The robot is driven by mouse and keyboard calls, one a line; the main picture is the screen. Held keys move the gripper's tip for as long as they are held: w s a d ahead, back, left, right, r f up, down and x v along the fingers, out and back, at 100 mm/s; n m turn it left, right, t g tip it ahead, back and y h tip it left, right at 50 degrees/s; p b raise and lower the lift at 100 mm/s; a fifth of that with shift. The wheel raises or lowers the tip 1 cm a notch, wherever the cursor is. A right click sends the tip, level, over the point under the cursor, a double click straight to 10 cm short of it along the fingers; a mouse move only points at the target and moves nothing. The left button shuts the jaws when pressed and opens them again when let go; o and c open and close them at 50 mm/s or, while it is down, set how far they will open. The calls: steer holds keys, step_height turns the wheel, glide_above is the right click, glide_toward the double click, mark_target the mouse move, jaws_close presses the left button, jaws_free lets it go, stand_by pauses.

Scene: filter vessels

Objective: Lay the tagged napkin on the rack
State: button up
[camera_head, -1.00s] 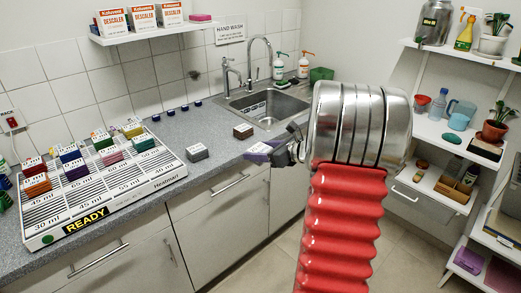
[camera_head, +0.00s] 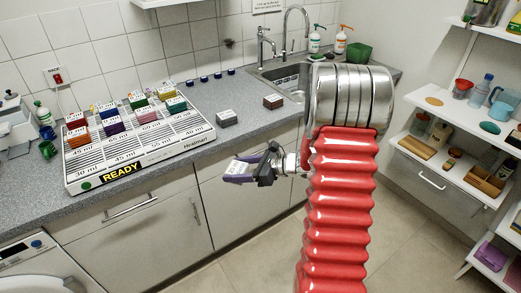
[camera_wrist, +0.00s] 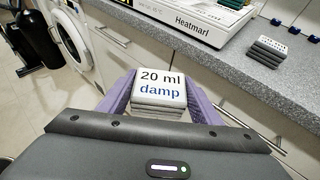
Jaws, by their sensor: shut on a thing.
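My gripper (camera_head: 243,170) has purple fingers and is shut on a folded, layered pale napkin. The napkin (camera_wrist: 160,90) carries a tag on top reading "20 ml damp" and sits between both fingers in the wrist view. In the head view its white tag is small and partly hidden by the fingers. The gripper is in front of the cabinet doors, right of the rack and apart from it. The rack (camera_head: 180,150) is a white board on the counter with printed ml rows, a "READY" label and "Heatmarl" on its edge. Coloured tagged stacks fill its back-left cells; right-hand and front cells show bare.
A grey stack (camera_head: 227,117) and a brown stack (camera_head: 273,101) lie on the counter right of the rack. The sink (camera_head: 290,77) is behind them. Small blue items line the wall. A washing machine (camera_head: 40,262) is at lower left. Shelves (camera_head: 440,150) stand at right.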

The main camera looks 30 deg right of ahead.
steer(key=s+a+f+n+g+y, duration=0.1)
steer(key=a+f, duration=0.2)
steer(key=a, duration=0.4)
steer(key=s+a+f+n+g+y, duration=0.1)
steer(key=a+f+n, duration=0.1)
steer(key=a, duration=0.6)
steer(key=shift+a+f+g+y, duration=0.2)
steer(key=shift+f+g+y, duration=0.15)
steer(key=shift+f, duration=0.5)
steer(key=shift+d, duration=0.15)
